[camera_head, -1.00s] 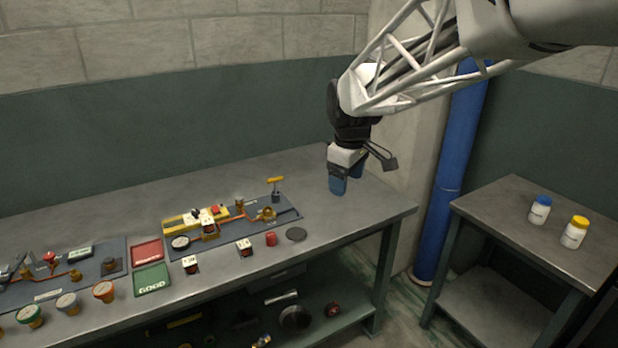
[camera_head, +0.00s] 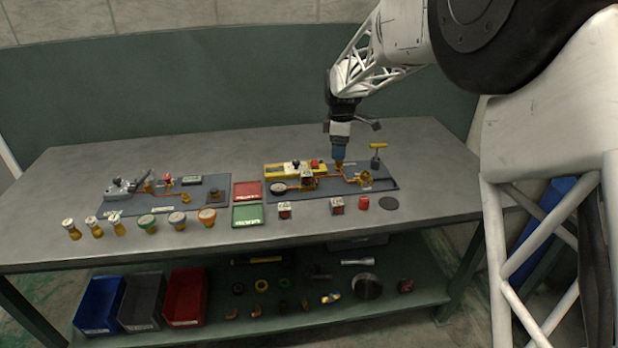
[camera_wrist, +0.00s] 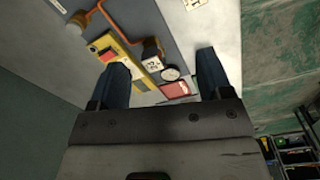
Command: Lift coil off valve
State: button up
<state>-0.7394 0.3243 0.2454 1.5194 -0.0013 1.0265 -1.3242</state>
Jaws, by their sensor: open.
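A dark block with a white label (camera_head: 308,180), which looks like the coil, sits on the right-hand board beside a round gauge (camera_head: 279,188). In the wrist view the labelled block (camera_wrist: 152,56) shows between my fingers, farther off and not gripped. The valve under it is hidden. My gripper (camera_head: 339,160) points down over the back part of that board, to the right of the block. Its two blue fingers are apart and empty in the wrist view (camera_wrist: 162,62).
Two similar labelled blocks (camera_head: 285,210) (camera_head: 337,205), a red cylinder (camera_head: 363,203) and a dark disc (camera_head: 388,203) stand in front of the board. Red (camera_head: 247,190) and green (camera_head: 246,215) trays lie left. A yellow T-handle (camera_head: 378,147) rises at the right. The table's back is clear.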

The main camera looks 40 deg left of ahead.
aim_at(307, 173)
jog(key=a+f+n, duration=0.1)
jog(key=a+f, duration=0.1)
jog(key=a, duration=0.1)
jog(key=s+a+f+n, duration=0.1)
jog(key=a+f, duration=0.1)
jog(key=a, duration=0.2)
jog(key=a+f+n, duration=0.1)
jog(key=a+f, duration=0.1)
jog(key=a, duration=0.1)
jog(key=shift+s+a, duration=0.4)
jog(key=shift+f, duration=1.25)
jog(key=shift+f, duration=0.15)
jog(key=shift+w+d+f, duration=0.1)
jog(key=shift+w+f, duration=0.05)
jog(key=shift+f, duration=2.3)
